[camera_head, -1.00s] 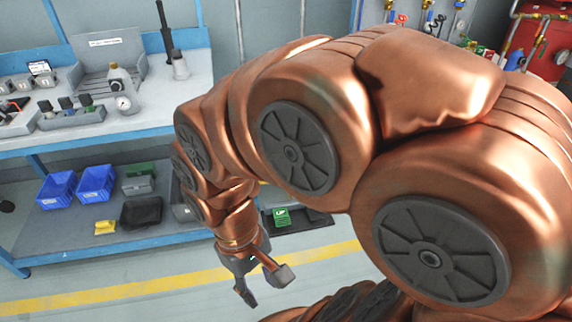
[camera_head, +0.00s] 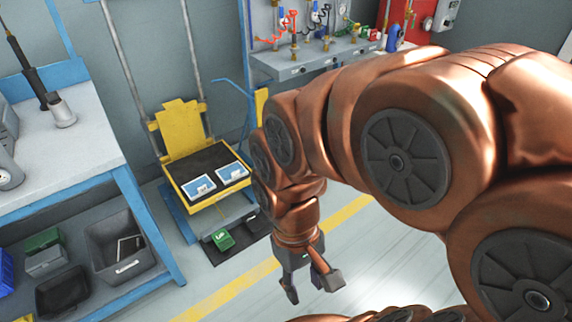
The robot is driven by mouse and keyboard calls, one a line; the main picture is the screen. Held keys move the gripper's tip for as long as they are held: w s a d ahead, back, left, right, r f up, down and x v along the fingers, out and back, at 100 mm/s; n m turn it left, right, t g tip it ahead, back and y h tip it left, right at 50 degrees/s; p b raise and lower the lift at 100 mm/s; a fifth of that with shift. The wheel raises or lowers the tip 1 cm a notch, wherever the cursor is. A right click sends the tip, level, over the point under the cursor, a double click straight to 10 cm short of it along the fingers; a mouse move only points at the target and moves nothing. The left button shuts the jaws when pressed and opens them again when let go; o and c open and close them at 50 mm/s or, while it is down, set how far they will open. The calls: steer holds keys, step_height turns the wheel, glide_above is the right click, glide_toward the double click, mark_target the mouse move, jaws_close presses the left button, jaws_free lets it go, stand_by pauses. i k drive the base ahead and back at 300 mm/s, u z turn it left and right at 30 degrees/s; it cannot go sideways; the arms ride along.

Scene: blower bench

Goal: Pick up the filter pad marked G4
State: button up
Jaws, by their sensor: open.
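Two flat pads, blue-and-white on top, lie side by side on the dark bed of a yellow trolley (camera_head: 182,202). They are the left pad (camera_head: 198,188) and the right pad (camera_head: 232,173). Each has a small white label, too small to read, so I cannot tell which is marked G4. My gripper (camera_head: 309,293) hangs over the floor at lower centre, right of and nearer than the trolley. It is open and empty, with fingers pointing down and apart from both pads.
A blue-framed bench (camera_head: 70,165) stands at left, with a grey bin (camera_head: 123,252) on its lower shelf. A green block (camera_head: 222,239) sits low by the trolley's foot. A wall shelf (camera_head: 300,64) with valves is behind. Floor is free around the yellow line (camera_head: 240,285).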

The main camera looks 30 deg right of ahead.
mark_target(231, 170)
steer(key=z, duration=0.3)
steer(key=i, duration=0.25)
steer(key=z, duration=0.4)
steer(key=k, duration=0.3)
steer(key=u, duration=1.5)
steer(key=i, duration=1.4)
steer(key=z, duration=0.55)
